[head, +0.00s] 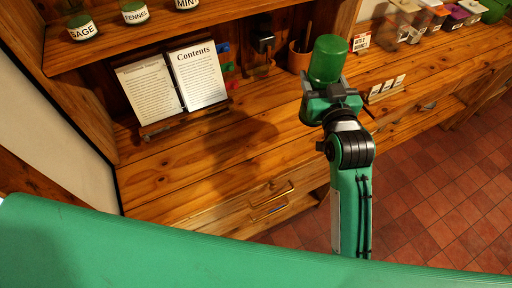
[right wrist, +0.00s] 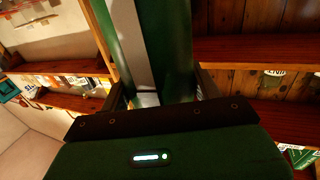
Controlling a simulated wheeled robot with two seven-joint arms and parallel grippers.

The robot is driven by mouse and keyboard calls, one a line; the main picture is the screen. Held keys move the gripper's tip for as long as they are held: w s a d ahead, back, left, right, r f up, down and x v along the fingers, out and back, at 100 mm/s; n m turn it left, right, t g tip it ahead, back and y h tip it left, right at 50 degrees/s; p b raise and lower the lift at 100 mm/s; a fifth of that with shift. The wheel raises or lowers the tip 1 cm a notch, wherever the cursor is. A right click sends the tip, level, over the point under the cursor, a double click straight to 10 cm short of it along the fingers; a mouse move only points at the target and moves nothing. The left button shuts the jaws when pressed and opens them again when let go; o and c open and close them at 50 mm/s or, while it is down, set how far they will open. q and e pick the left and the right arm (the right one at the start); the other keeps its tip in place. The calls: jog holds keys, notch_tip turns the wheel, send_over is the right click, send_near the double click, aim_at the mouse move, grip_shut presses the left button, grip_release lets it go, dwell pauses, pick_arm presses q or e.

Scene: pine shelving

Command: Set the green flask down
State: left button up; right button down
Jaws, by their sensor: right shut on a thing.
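The green flask (head: 328,58) is upright, or nearly so, in my right gripper (head: 331,92), in front of the pine shelving. The gripper is shut on its lower part, which the jaws partly hide in the head view. In the right wrist view the flask (right wrist: 168,45) fills the middle, green with a pale strip, between the two dark fingers (right wrist: 162,90). The flask appears above the wooden counter (head: 200,165); I cannot tell the exact gap. My left gripper is not in view.
An open book (head: 198,75) on a stand is at the left of the counter. A terracotta pot (head: 299,58) stands just left of the flask. White label cards (head: 386,88) and several bins (head: 405,20) are to the right. The counter's front middle is clear.

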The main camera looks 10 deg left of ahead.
jog(key=w+a+r+n+y, duration=0.2)
jog(key=a+r, duration=0.3)
jog(key=a, duration=0.1)
notch_tip(320, 180, down, 19)
jog(key=p, duration=0.2)
jog(key=shift+s+f+g+p, duration=0.2)
jog(key=shift+s+g+p, duration=0.05)
jog(key=shift+g+p, duration=0.15)
jog(key=shift+a+f, duration=0.1)
jog(key=shift+c, duration=1.6)
grip_release()
jog(key=shift+f, duration=0.1)
jog(key=b+v, duration=0.3)
jog(key=v, duration=0.9)
